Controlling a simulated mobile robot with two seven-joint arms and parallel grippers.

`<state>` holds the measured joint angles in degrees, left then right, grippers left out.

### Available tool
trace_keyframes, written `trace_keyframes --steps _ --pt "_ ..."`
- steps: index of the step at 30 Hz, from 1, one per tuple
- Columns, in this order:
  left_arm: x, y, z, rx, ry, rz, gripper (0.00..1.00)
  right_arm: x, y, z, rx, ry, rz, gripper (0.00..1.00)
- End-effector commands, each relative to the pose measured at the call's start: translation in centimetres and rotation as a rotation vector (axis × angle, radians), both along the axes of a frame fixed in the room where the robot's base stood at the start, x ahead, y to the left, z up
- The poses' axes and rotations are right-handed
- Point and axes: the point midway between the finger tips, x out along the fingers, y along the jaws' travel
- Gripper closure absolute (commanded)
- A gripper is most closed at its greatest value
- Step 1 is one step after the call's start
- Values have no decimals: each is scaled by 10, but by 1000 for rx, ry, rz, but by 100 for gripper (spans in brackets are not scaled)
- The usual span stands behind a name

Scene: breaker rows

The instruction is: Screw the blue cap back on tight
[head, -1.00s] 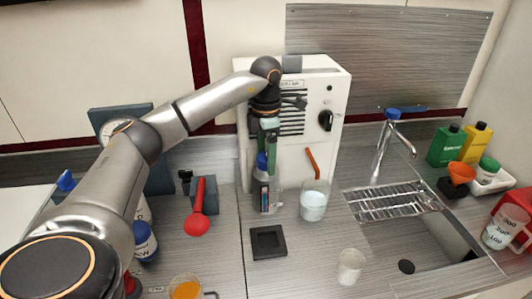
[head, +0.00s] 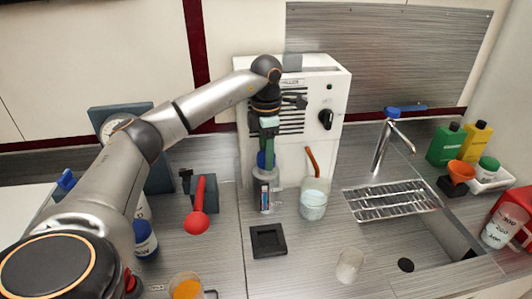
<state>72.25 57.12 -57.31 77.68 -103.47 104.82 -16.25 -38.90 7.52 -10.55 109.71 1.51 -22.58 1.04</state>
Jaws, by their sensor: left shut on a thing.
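The blue cap (head: 262,160) sits at the mouth of a grey bottle (head: 264,190) with a dark label, standing upright in front of the white machine. My left gripper (head: 268,150) comes down from above and is shut on the blue cap. The fingers hide part of the cap, and I cannot tell how far it is threaded on. My right gripper is not in view.
The white machine (head: 330,95) stands close behind the bottle. A red spoon (head: 198,215) is at left; the sink (head: 420,240) is at right.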

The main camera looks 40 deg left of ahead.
Motion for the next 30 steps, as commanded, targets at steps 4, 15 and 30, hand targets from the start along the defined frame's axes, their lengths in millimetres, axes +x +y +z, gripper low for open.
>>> trace_keyframes --steps 4,15,30 --pt "-1 0 3 1 3 -177 91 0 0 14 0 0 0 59" --pt "0 0 2 0 1 -679 91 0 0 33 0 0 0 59" --pt "0 0 1 1 -1 -1344 91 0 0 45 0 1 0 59"
